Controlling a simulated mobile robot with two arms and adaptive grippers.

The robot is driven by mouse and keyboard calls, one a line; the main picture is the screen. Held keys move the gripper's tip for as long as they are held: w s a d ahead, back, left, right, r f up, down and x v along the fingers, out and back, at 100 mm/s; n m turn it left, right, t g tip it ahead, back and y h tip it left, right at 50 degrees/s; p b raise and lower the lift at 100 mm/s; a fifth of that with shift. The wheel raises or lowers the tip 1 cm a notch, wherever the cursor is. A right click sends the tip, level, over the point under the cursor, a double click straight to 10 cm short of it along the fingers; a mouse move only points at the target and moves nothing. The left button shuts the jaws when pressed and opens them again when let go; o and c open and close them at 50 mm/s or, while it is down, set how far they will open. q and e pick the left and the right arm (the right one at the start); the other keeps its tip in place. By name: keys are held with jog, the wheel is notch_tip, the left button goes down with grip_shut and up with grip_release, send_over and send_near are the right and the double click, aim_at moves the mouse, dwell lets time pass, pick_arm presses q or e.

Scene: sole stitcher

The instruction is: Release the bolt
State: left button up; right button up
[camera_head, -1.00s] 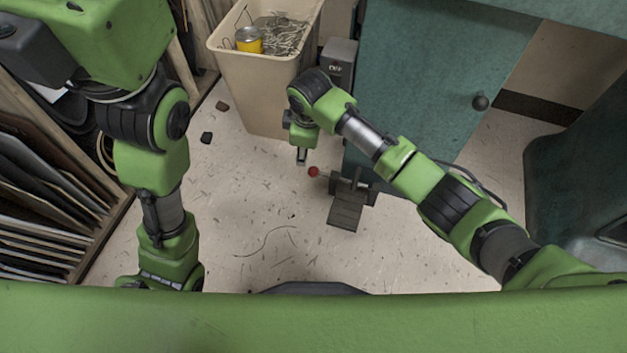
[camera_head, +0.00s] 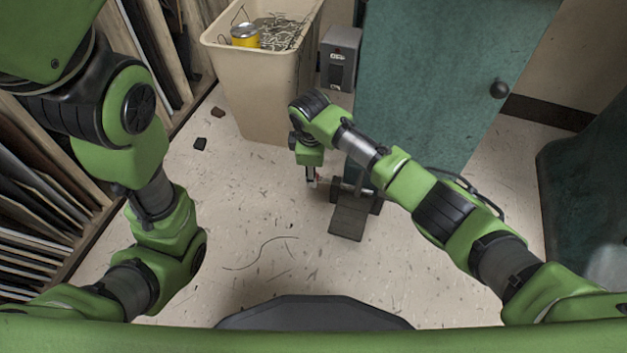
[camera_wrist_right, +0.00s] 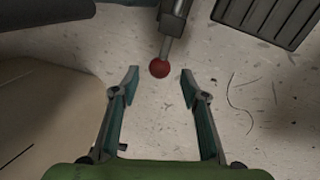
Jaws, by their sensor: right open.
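The bolt is a metal rod with a red ball end (camera_wrist_right: 159,68) in the right wrist view. It comes from a dark bracket by the pedal (camera_head: 348,221) at the foot of the teal machine cabinet (camera_head: 430,90). My right gripper (camera_wrist_right: 160,80) is open, and the red ball sits just ahead of its fingertips, about midway between them. I see no contact. In the head view my right gripper (camera_head: 311,180) hangs over the ball and mostly hides it. My left arm is folded at the left, and its gripper does not show.
A beige bin (camera_head: 255,85) with wire scraps and a yellow can (camera_head: 245,35) stands behind my right gripper. A grey switch box (camera_head: 340,60) is on the cabinet's side. Racks of sheets (camera_head: 40,200) line the left. The floor in the middle is mostly clear.

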jog(key=shift+w+f+b, duration=0.2)
jog(key=shift+f+b, duration=0.3)
jog(key=shift+f, duration=0.4)
jog(key=shift+w+f+b, duration=0.15)
jog(key=shift+f+b, duration=0.35)
jog(key=shift+f, duration=0.35)
grip_shut()
